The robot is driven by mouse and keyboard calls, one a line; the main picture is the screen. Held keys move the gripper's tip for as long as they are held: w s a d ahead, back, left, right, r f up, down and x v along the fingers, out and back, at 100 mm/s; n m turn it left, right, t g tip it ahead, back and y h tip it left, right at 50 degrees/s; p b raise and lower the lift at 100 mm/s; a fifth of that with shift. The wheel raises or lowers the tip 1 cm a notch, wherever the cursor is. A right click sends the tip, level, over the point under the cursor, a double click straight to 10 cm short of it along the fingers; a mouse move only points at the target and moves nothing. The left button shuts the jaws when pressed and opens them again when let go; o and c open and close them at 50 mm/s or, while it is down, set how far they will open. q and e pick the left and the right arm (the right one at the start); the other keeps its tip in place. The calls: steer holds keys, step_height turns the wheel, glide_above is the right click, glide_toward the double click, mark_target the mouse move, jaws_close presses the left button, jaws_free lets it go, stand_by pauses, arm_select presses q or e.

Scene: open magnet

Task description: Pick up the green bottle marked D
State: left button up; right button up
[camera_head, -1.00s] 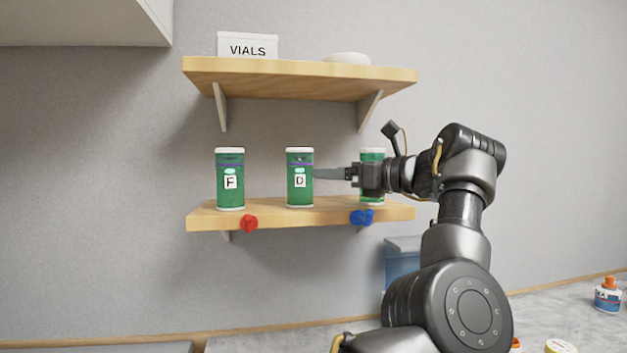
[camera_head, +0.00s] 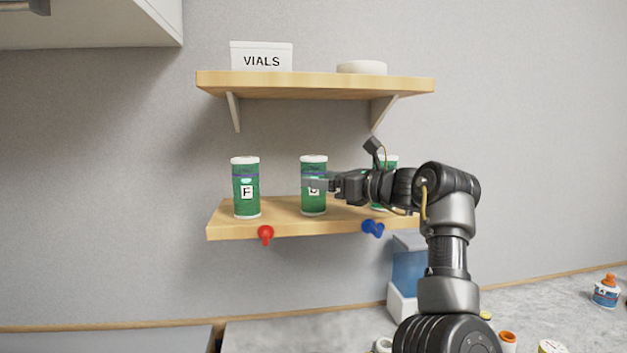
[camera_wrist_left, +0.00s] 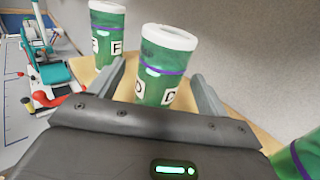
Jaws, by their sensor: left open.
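The green bottle D (camera_head: 313,203) stands upright on the lower wooden shelf, between two other green bottles. It has a white cap, and a finger partly covers its label in the head view. My left gripper (camera_head: 314,184) is open, with a finger across the front of bottle D. In the left wrist view, bottle D (camera_wrist_left: 163,65) shows between the two spread fingers (camera_wrist_left: 157,77). I cannot tell whether either finger touches it. My right gripper is not in view.
Bottle F (camera_head: 246,205) stands to the left on the lower shelf (camera_head: 280,222). Another green bottle (camera_head: 390,161) is partly hidden behind my arm. Red (camera_head: 265,233) and blue (camera_head: 372,228) knobs are at the shelf's front edge. The upper shelf (camera_head: 315,83) holds a VIALS box (camera_head: 261,57).

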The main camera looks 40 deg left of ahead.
mark_target(325, 175)
arm_select(q)
steer(key=shift+s+a+r+p, duration=0.1)
steer(key=shift+a+r+p, duration=0.1)
steer(key=shift+a+p, duration=0.6)
steer(key=shift+s+a+r+p, duration=0.1)
steer(key=shift+a+r+p, duration=0.1)
steer(key=shift+a+p, duration=0.6)
steer(key=shift+a+f, duration=0.15)
steer(key=shift+a, duration=0.4)
steer(key=shift+a+f, duration=0.15)
steer(key=shift+a, duration=0.35)
steer(key=shift+d, duration=0.15)
steer(key=shift+c, duration=1)
steer(key=c, duration=1.1)
steer(key=shift+s+r, duration=0.1)
